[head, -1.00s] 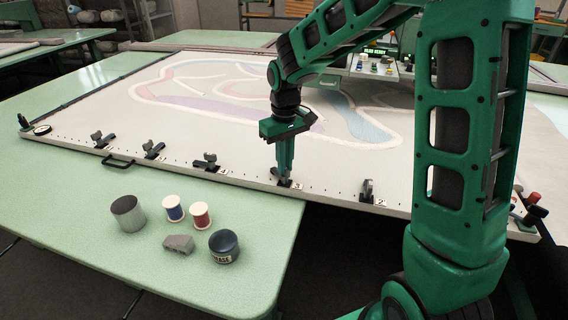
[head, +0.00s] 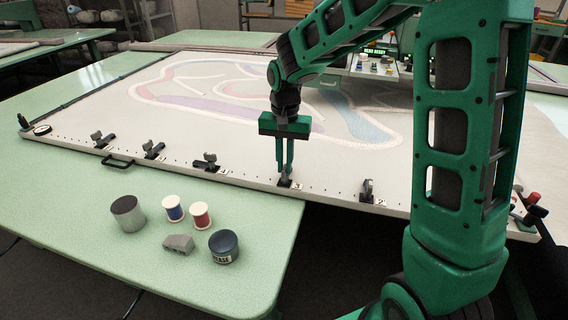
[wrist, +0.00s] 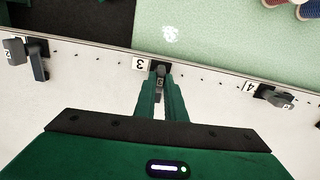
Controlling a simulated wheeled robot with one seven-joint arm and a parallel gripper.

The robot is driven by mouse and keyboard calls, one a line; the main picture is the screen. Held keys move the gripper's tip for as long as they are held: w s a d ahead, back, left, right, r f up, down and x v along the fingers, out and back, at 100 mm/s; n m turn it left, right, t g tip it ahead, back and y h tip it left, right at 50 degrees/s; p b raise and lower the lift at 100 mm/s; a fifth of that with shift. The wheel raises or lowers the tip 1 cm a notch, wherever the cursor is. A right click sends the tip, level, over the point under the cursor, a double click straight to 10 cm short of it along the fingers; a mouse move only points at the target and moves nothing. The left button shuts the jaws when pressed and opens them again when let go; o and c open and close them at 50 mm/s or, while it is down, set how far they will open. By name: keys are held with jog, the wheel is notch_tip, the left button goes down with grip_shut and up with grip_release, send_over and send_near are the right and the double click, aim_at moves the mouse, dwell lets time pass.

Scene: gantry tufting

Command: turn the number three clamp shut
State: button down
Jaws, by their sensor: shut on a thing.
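The number three clamp (head: 285,182) sits on the near edge of the white frame, beside its "3" label. In the wrist view the clamp (wrist: 160,72) shows between the fingertips, next to the "3" plate (wrist: 141,64). My gripper (head: 284,176) points straight down and is shut on the clamp's handle; the fingers (wrist: 161,88) hide most of it. I cannot tell from these views how far the handle is turned.
The number two clamp (head: 367,190) stands to the right, the number four clamp (head: 208,162) to the left, with more clamps beyond. A metal cup (head: 128,213), two thread spools (head: 201,215), a grey block (head: 178,244) and a dark tin (head: 223,247) stand on the green table.

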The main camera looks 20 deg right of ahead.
aim_at(285, 167)
jog(key=shift+m, duration=0.4)
jog(key=c, duration=1.8)
grip_release()
notch_tip(285, 167, up, 11)
jog(key=shift+f, duration=0.15)
jog(key=s+d, duration=1.2)
jog(key=s, duration=0.1)
jog(key=shift+n, duration=0.5)
jog(key=s+d+f, duration=0.1)
jog(key=s, duration=0.5)
jog(key=s+d+f, duration=0.2)
jog(key=s, duration=0.4)
jog(key=s+d+f, duration=0.1)
jog(key=s+d, duration=0.1)
jog(key=s, duration=0.4)
jog(key=shift+s+d+f, duration=0.2)
jog(key=shift+d+f, duration=0.05)
jog(key=shift+f, duration=0.1)
